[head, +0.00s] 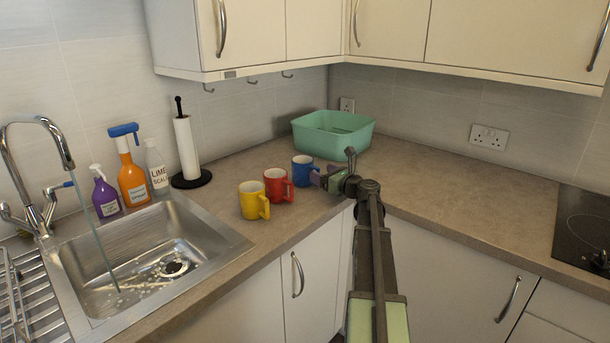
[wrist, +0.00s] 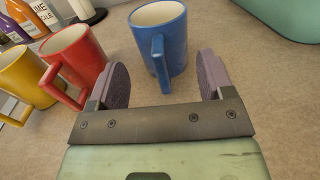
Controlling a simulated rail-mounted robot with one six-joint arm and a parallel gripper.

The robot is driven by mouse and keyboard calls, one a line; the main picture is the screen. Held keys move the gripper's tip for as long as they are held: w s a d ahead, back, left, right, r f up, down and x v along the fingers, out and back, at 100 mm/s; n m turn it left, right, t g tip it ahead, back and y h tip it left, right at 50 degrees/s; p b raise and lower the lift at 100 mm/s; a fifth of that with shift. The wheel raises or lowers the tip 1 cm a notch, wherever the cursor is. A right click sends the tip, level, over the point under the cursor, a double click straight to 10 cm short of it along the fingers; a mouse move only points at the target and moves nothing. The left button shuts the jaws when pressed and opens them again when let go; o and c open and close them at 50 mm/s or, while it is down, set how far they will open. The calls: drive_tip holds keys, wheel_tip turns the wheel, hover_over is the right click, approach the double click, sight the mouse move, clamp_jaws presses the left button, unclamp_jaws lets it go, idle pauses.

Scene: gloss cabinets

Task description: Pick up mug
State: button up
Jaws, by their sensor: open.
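Three mugs stand upright in a row on the counter: a yellow mug (head: 253,201), a red mug (head: 277,186) and a blue mug (head: 302,169). In the wrist view the blue mug (wrist: 162,42) stands just ahead of my gripper (wrist: 160,82), its handle pointing toward the gap between the two fingers. The red mug (wrist: 72,62) is close beside the left finger, and the yellow mug (wrist: 24,82) is further left. My gripper (head: 324,178) is open and empty; in the head view it is at the right of the blue mug, low over the counter.
A green tub (head: 333,137) stands behind the mugs in the corner. A sink (head: 150,262) with running water is at left, with several bottles and a paper roll (head: 186,150) behind it. The counter (head: 450,185) at right is clear up to a black hob (head: 585,232).

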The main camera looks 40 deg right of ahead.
sight(306, 173)
drive_tip(key=w, duration=0.5)
drive_tip(key=shift+a, duration=0.35)
clamp_jaws()
